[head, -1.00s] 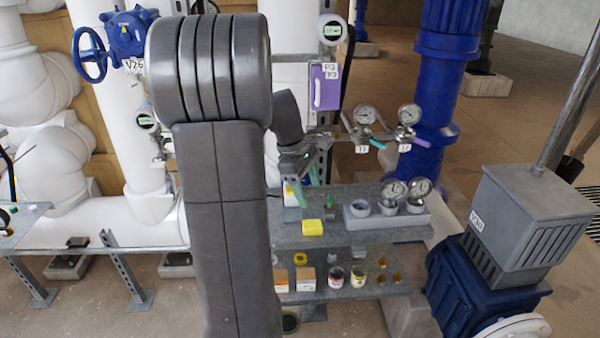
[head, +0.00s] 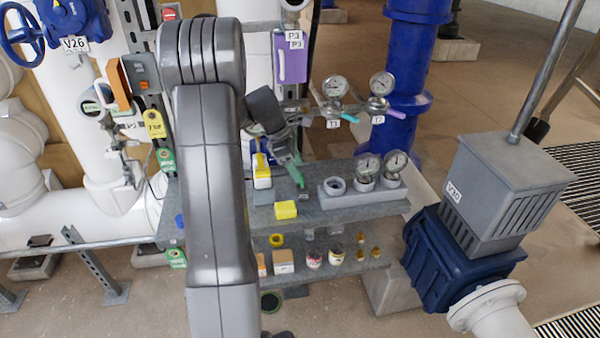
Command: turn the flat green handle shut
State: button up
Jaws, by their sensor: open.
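A flat teal-green handle (head: 349,118) sticks out sideways below a round gauge (head: 335,87), beside a white tag that seems to read T3. It looks like a small lever on a thin pipe. My gripper (head: 297,168) is left of and below it, clearly apart, in front of the grey shelf. Its green fingers are open and seem empty; they are small and partly overlap the shelf items behind. My arm hides much of the left middle of the view.
A purple handle (head: 396,114) sits just right of the green one. A blue pipe (head: 408,60) stands behind. A shelf (head: 340,202) holds gauges, a yellow block (head: 286,210) and other items. A grey box (head: 510,190) on a blue valve body stands right.

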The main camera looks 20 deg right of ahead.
jog(key=shift+x, duration=1.65)
jog(key=c, duration=1)
